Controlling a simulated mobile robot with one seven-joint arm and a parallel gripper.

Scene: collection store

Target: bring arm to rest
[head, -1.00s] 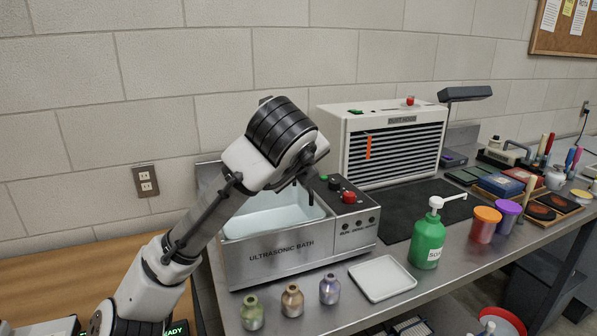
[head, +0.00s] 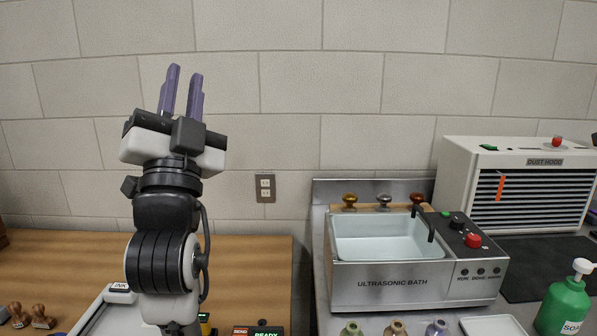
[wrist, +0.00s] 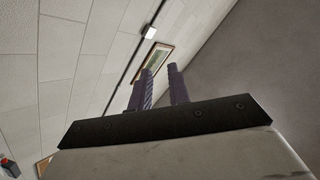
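My gripper (head: 182,92) points straight up in the head view, left of the middle, in front of the block wall. Its two purple fingers stand apart with a clear gap and nothing between them. In the wrist view, the fingers (wrist: 161,88) also show a gap, with only wall, ceiling and a framed picture beyond. My arm is folded upright over the wooden table and touches nothing that I can see.
The ultrasonic bath (head: 385,270) stands on the steel bench to the right, with small bottles in front. A dust hood (head: 515,185) and green soap bottle (head: 565,305) are farther right. Stamps (head: 40,316) and a white tray (head: 98,308) are on the wooden table (head: 255,270).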

